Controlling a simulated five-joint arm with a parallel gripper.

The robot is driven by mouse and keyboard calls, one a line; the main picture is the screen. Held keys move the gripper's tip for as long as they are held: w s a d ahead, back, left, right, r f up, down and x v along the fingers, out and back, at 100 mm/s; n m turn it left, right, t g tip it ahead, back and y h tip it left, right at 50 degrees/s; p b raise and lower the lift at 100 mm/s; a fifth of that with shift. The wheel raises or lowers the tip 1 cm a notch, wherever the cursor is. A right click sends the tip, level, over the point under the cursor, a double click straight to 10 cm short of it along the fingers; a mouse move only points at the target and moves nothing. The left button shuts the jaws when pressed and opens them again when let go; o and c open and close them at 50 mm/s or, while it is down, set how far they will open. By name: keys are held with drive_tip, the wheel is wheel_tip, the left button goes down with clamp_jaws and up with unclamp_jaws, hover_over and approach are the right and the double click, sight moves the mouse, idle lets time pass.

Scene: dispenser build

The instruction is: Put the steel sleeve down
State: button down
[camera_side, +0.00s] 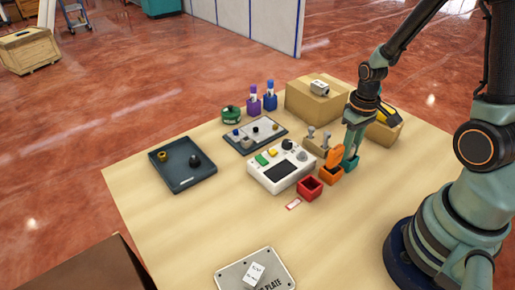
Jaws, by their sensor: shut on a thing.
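My gripper (345,161) points down at the right-hand side of the table group, low beside an orange block-shaped holder (330,176). It is shut on the steel sleeve, which is too small and too covered by the fingers to make out. An upright orange piece (334,156) shows right beside the teal fingers, above the orange holder. I cannot tell whether the sleeve touches anything below it.
A wooden stand with metal pegs (318,143) and a white control box (281,167) stand left of my gripper. A red open box (309,188) is in front. Cardboard boxes (315,103) are behind. A dark tray (182,178) lies left.

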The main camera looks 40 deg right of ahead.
drive_tip(key=c, duration=0.6)
unclamp_jaws()
drive_tip(key=shift+s+f, duration=0.1)
drive_tip(key=shift+f, duration=0.35)
wheel_tip(320, 180, up, 13)
drive_tip(key=a+r+n+t, duration=0.1)
drive_tip(key=a+r+t, duration=0.4)
drive_tip(key=a+r, duration=0.4)
drive_tip(key=shift+a+r+t, duration=0.2)
drive_tip(key=shift+a+t, duration=0.1)
drive_tip(key=shift+a, duration=0.2)
